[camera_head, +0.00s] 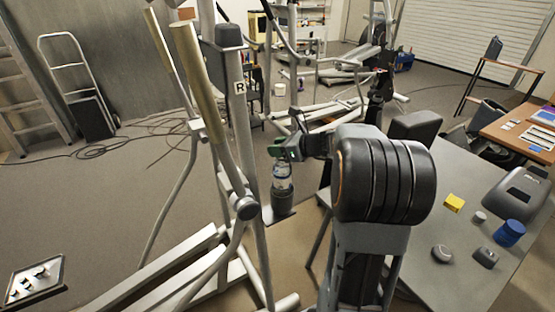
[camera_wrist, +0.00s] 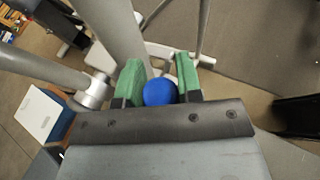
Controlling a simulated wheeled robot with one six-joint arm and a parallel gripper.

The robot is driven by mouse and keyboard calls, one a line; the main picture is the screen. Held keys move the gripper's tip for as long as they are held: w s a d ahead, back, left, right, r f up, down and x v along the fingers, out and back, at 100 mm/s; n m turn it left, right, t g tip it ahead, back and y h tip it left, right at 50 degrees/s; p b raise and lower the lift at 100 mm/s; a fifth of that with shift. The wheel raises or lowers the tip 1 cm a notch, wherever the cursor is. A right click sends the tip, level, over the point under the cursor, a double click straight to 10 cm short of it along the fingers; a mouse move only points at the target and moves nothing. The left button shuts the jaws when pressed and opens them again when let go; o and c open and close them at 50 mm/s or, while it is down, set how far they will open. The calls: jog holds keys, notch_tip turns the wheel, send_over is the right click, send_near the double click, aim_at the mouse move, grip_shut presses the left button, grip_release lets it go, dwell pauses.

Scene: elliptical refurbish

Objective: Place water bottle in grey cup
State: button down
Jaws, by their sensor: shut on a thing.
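The water bottle (camera_head: 281,178), clear with a pale label, hangs upright below my gripper (camera_head: 287,152) in the head view. My gripper has green finger pads and is shut on the top of the bottle. In the wrist view, the round blue cap (camera_wrist: 160,93) sits between the two green pads of my gripper (camera_wrist: 159,82). The grey cup (camera_head: 283,200) shows directly under the bottle in the head view. The bottle's lower end meets or overlaps the cup's top, and I cannot tell how deep it is inside. The cup is not visible in the wrist view.
An elliptical machine (camera_head: 240,130) with upright bars stands close left of the bottle. A grey table (camera_head: 440,285) at right holds a yellow block (camera_head: 454,202), a blue cylinder (camera_head: 509,233) and small dark objects. Open carpet lies at left, with loose cables.

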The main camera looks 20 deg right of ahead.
aim_at(282, 173)
jog(key=shift+f, duration=1.8)
jog(key=shift+f, duration=0.15)
jog(key=c, duration=0.8)
grip_release()
